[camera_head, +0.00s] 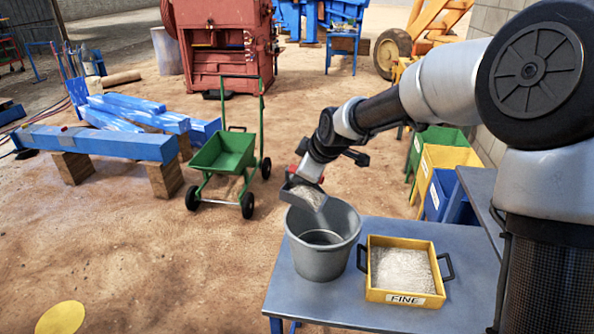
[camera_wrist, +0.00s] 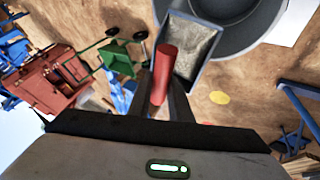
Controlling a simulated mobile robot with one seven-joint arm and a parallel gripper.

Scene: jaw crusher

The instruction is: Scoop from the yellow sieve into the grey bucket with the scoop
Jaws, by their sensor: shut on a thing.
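My gripper (camera_head: 303,174) is shut on the red handle (camera_wrist: 165,74) of the scoop. The scoop (camera_head: 306,196) is a grey metal pan holding pale grainy material, and it is above the left rim of the grey bucket (camera_head: 322,262). In the wrist view the filled scoop pan (camera_wrist: 191,47) lies beside the bucket's rim (camera_wrist: 228,49). The bucket stands on the blue-grey table; the inside I can see looks empty, but part is hidden. The yellow sieve (camera_head: 404,299), labelled FINE, stands to the right of the bucket and holds pale grainy material.
A green cart (camera_head: 225,152) stands on the dirt behind to the left. Green, yellow and blue bins (camera_head: 447,158) stand at the right. Blue beams (camera_head: 110,140) lie on wooden blocks at the left.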

